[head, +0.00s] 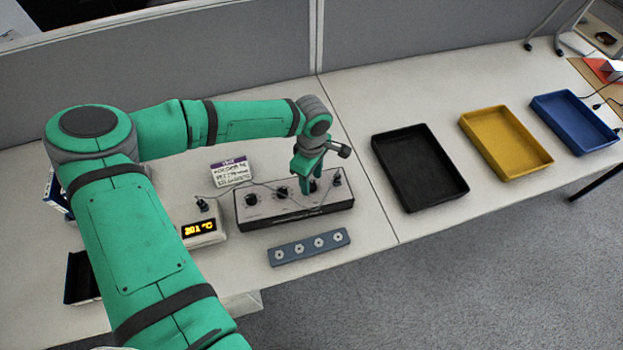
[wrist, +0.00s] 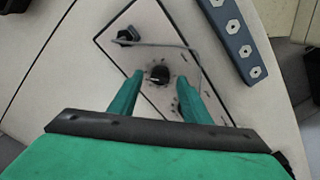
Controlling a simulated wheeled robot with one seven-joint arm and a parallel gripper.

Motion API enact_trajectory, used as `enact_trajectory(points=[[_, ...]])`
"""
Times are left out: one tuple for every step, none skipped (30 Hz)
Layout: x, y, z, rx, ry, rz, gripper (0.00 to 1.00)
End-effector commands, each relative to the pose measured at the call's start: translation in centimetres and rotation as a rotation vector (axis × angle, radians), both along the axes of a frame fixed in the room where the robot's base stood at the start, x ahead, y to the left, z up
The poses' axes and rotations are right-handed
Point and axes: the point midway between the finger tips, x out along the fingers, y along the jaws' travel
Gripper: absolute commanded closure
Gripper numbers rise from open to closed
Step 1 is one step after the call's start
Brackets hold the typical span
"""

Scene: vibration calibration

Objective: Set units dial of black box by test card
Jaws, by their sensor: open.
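The black box (head: 262,213) stands on the table with a row of black dials on its top, two of them clear to the left of my gripper. My gripper (head: 310,186) points down over the right part of the box. In the wrist view my gripper (wrist: 160,77) is open, with one finger on each side of a black dial (wrist: 159,73). I cannot tell whether the fingers touch it, and its setting is too small to read. The white test card (head: 232,172) with a purple top strip stands behind the box; its writing is too small to read.
A black plug (head: 337,178) with a cable is at the box's right end. A display unit (head: 200,231) reading about 201 °C stands left. A blue-grey bar (head: 309,246) lies in front. Black (head: 419,172), yellow (head: 505,143) and blue (head: 574,122) trays are right.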

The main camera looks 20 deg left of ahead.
Motion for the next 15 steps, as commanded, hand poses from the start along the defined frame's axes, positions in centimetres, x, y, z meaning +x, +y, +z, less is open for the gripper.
enact_trajectory(points=[[0.1, 0.1, 0.6, 0.001, -0.002, 0.000, 0.56], [0.1, 0.1, 1.1, 0.001, -0.002, -0.001, 0.56], [0.1, 0.0, 1.7, 0.000, -0.002, -0.001, 0.56], [0.0, 0.1, 2.2, 0.001, -0.002, -0.001, 0.56], [0.1, 0.1, 2.8, 0.002, -0.004, -0.001, 0.56], [0.1, 0.1, 3.6, 0.001, -0.003, 0.000, 0.56], [0.1, 0.1, 4.2, 0.001, -0.003, 0.000, 0.56], [0.1, 0.1, 4.8, 0.002, -0.004, 0.000, 0.56], [0.0, 0.1, 5.5, 0.001, -0.002, 0.000, 0.56], [0.1, 0.0, 6.1, 0.001, -0.002, 0.000, 0.56], [0.1, 0.0, 6.6, 0.001, -0.003, -0.001, 0.56], [0.1, 0.0, 7.3, 0.001, -0.003, -0.001, 0.56], [0.0, 0.0, 7.7, 0.000, -0.002, -0.001, 0.56], [0.0, 0.0, 8.1, 0.000, -0.002, 0.000, 0.56], [0.0, 0.0, 8.6, 0.001, -0.002, 0.000, 0.56]])
